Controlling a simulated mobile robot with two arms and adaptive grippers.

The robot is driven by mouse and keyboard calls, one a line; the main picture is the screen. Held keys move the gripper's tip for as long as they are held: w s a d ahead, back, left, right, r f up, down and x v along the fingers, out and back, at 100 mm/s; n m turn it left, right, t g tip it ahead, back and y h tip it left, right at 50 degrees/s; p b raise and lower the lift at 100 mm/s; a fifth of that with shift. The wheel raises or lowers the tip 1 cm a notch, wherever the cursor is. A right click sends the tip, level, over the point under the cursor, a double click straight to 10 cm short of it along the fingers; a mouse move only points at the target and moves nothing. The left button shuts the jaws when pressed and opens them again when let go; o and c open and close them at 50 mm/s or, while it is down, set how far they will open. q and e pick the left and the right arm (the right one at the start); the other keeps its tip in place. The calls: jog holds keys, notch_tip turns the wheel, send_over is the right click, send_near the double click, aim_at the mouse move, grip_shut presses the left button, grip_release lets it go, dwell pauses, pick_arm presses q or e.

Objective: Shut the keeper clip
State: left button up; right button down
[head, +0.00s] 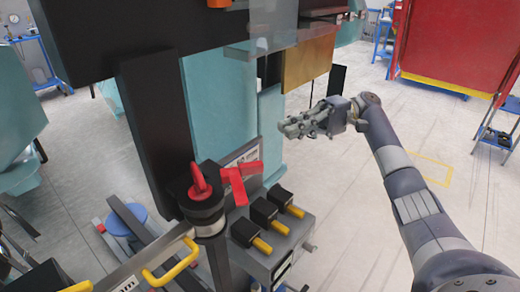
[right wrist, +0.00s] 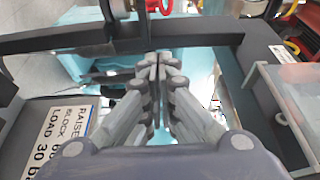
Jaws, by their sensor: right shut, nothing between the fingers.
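My right gripper (head: 305,124) is at the centre of the head view, above the floor, with its fingers together and nothing between them. The right wrist view shows the same closed fingertips (right wrist: 155,65). A red loop (head: 201,182) stands on a black cylindrical post, left of and below the gripper. A red angled piece (head: 238,184) sits just right of it, above the valve block. I cannot tell which red part is the keeper clip, or whether it is shut. The gripper is apart from both. My left gripper is not in view.
A grey valve block (head: 270,248) carries several black valves with yellow handles. A yellow grab handle (head: 170,264) is at the lower left. A black column (head: 160,125) and teal panels rise behind. In the right wrist view, a dark bar (right wrist: 110,38) crosses near the fingertips.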

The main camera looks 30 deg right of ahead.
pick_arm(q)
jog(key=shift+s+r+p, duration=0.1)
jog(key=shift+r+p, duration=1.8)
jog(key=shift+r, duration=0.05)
pick_arm(e)
jog(key=s+a, duration=0.3)
jog(key=a, duration=0.7)
jog(key=shift+s+a, duration=0.25)
jog(key=shift+a, duration=0.15)
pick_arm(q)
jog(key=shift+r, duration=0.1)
pick_arm(e)
jog(key=shift+a, duration=0.1)
